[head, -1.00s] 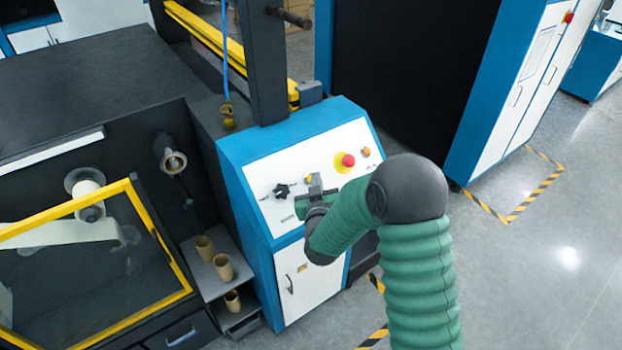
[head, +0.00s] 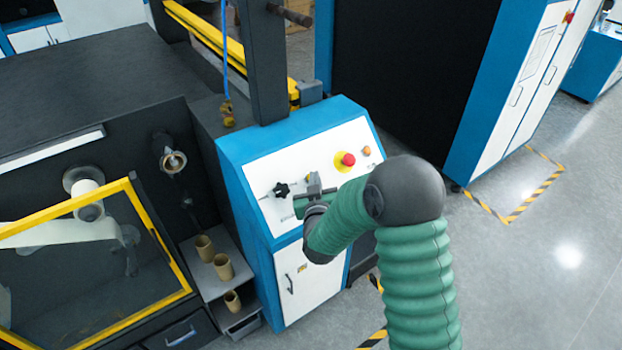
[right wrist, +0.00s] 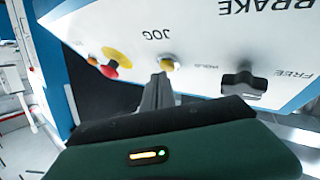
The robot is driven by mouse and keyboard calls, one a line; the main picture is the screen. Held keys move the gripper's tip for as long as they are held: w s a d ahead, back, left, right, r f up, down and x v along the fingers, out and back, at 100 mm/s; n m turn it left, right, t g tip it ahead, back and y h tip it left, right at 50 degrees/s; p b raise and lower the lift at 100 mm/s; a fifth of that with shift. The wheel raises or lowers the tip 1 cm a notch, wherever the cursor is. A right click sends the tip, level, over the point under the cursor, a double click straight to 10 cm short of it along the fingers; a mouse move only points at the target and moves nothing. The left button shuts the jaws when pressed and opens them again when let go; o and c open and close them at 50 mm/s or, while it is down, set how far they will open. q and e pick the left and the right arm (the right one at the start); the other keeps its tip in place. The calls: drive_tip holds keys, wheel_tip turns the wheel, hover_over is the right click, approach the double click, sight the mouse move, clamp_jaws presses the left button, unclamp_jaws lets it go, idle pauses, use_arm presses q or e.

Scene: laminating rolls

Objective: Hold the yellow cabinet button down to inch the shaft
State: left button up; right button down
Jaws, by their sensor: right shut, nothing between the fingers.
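The yellow button (right wrist: 168,64), in a metal collar under the word JOG, is on the white sloping panel (right wrist: 200,25) of the blue cabinet. In the head view only a sliver of the button shows beside my right gripper (head: 314,181). The right gripper is shut and empty. Its fingertips (right wrist: 161,80) are at the button's edge in the right wrist view and overlap it slightly. I cannot tell whether they touch or press it. My left gripper is not in view.
A black selector knob (head: 281,189) is left of the gripper. A red button on a yellow disc (head: 346,160) and an orange button (head: 366,151) are to its right. A yellow-framed guard window (head: 160,248) and several brown cores (head: 223,267) are at left.

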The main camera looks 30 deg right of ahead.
drive_tip(key=shift+w+f+b, duration=0.25)
drive_tip(key=shift+b, duration=0.15)
idle(0.4)
idle(3.3)
drive_tip(key=shift+s+r+p, duration=0.3)
drive_tip(key=shift+r, duration=0.1)
drive_tip(key=shift+s+r, duration=0.2)
drive_tip(key=shift+s, duration=0.1)
drive_tip(key=shift+s+d+r+p, duration=0.1)
drive_tip(key=shift+s+r+p, duration=0.2)
drive_tip(key=shift+r+p, duration=0.2)
drive_tip(key=s+r+p, duration=0.1)
drive_tip(key=s+r, duration=0.1)
drive_tip(key=s, duration=0.1)
drive_tip(key=shift+r, duration=0.25)
